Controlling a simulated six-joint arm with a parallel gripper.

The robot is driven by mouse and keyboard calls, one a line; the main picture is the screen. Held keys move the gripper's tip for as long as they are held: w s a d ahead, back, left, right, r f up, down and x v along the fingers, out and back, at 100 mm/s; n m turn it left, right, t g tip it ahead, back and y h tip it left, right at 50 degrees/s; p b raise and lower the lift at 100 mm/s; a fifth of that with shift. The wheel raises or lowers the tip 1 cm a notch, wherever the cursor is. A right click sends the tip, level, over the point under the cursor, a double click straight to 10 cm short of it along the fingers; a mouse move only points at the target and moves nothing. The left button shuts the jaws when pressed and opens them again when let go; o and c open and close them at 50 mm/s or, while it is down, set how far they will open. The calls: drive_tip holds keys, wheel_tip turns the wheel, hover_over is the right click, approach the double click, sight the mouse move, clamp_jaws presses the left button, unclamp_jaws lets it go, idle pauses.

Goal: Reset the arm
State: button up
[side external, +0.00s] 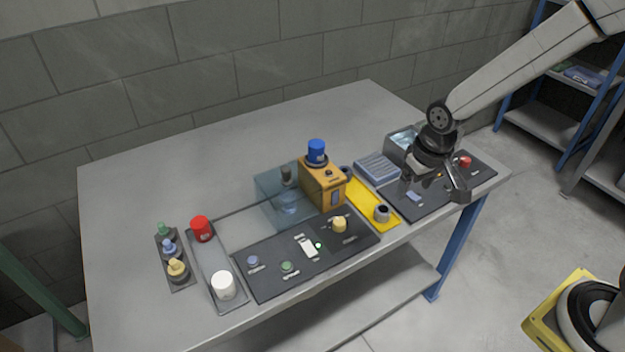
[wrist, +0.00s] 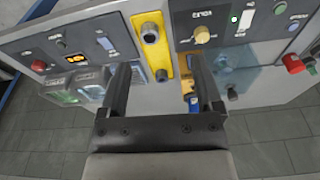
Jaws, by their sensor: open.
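My gripper (side external: 462,184) is over the right end of the grey table (side external: 140,200), above a dark control panel (side external: 408,205). In the wrist view, my gripper (wrist: 160,75) has its two fingers wide apart with nothing held between them. The yellow strip (wrist: 152,45) with its grey sockets lies beyond the fingers in that view. In the side view the arm hides part of the right panel and of the clear container behind it.
An orange box with a blue cap (side external: 317,150) stands mid-table beside a clear tank. A larger panel (side external: 270,275) with knobs lies in front. A red cylinder (side external: 201,228), a white cylinder (side external: 223,286) and small bottles stand at left. The table's back is clear.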

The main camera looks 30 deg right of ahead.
drive_tip(key=s+d+r, duration=0.1)
drive_tip(key=s+d, duration=0.1)
drive_tip(key=s, duration=0.6)
drive_tip(key=shift+s+d+r+n+t, duration=0.2)
drive_tip(key=shift+s+d+n+t, duration=0.05)
drive_tip(key=shift+d+n+t, duration=0.15)
